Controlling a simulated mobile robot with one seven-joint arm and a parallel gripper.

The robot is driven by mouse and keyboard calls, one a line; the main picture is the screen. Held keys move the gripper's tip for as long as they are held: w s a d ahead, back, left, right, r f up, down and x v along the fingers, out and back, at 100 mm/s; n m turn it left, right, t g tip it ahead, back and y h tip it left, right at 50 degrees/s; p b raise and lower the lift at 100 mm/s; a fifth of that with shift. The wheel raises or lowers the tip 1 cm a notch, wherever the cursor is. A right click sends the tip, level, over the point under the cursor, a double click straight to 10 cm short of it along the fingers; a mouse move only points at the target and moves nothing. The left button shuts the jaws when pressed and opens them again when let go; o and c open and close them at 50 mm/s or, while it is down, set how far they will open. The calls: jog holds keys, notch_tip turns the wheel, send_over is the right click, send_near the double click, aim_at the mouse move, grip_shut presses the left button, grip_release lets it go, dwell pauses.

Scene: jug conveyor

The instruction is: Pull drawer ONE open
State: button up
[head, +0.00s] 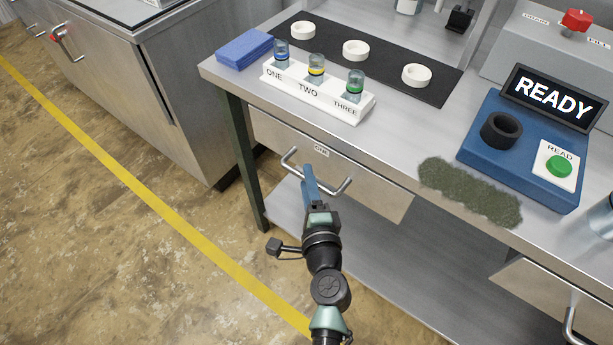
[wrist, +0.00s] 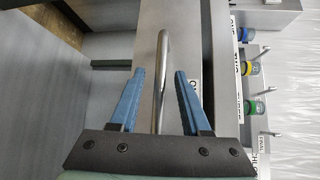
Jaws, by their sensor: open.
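Drawer ONE (head: 385,197) is under the front edge of the steel bench and looks shut, its front close under the bench top. A small ONE label (head: 320,151) is on its upper part. Its bar handle (head: 339,188) is silver and runs along the front. My gripper (head: 307,172) is at the middle of this handle, with its blue fingers open. In the wrist view the handle bar (wrist: 161,60) passes between the two fingers (wrist: 160,74), with a gap visible on each side. My fingers hide part of the handle in the head view.
On the bench top (head: 410,140) stand a white rack (head: 325,99) with three vials, a blue cloth (head: 243,50) and a blue reader (head: 520,160) whose screen says READY. A dark green patch (head: 470,190) lies near the front edge. A bench leg (head: 247,165) stands left of the drawer.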

jog(key=shift+w+a+f, duration=0.1)
jog(key=shift+w+a, duration=0.05)
jog(key=shift+w, duration=0.5)
grip_shut()
dwell(1.0)
